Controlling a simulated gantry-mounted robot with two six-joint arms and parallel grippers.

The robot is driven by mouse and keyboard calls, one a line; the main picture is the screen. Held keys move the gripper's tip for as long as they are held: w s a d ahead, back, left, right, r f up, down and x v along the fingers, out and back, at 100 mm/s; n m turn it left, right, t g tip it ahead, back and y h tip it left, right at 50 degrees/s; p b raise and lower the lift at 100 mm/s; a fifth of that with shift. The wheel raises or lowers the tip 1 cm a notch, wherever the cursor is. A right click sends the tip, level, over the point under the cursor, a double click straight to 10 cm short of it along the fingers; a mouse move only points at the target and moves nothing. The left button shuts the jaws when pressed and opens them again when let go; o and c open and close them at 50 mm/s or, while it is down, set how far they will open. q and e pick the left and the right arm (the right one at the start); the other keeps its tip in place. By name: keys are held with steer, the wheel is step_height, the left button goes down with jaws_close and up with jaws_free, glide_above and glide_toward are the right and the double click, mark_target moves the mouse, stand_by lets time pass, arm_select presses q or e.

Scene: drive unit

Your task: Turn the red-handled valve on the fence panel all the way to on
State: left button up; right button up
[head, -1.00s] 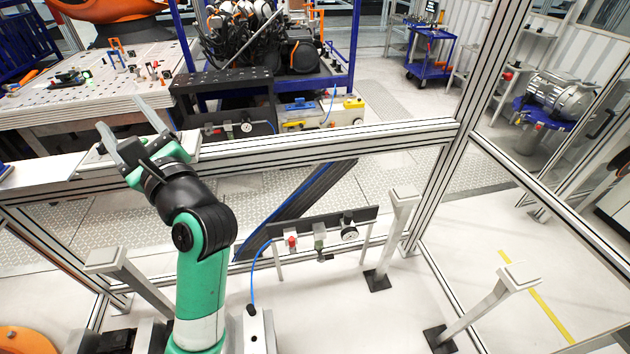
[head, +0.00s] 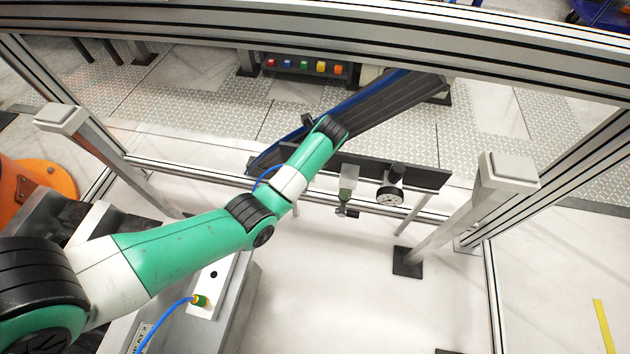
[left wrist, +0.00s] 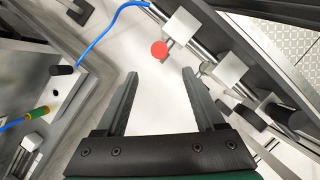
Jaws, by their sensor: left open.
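The red-handled valve (left wrist: 159,49) shows in the left wrist view as a round red knob on a metal block at the panel. It lies just beyond the fingertips of my left gripper (left wrist: 160,74), between their lines. The gripper is open, its fingers wide apart with nothing between them. In the head view my left arm reaches across to the dark fence panel (head: 425,177). There the arm covers the red handle, and the fingers cannot be made out. My right gripper is in neither current view.
A filter unit (head: 347,186) and a pressure gauge (head: 390,195) sit right of my arm on the panel. Fence rails and a grey post (head: 480,208) stand close by. White floor lies in front.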

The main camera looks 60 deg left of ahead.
arm_select(q)
steer(key=b+x, duration=0.7)
steer(key=x, duration=0.6)
steer(key=shift+s+a, duration=0.1)
steer(key=shift+a, duration=0.05)
steer(key=shift+r, duration=0.1)
arm_select(e)
step_height(320, 180, down, 8)
steer(key=shift+f, duration=0.2)
arm_select(q)
steer(key=shift+c, duration=0.3)
jaws_close()
arm_select(e)
steer(key=shift+f, duration=0.1)
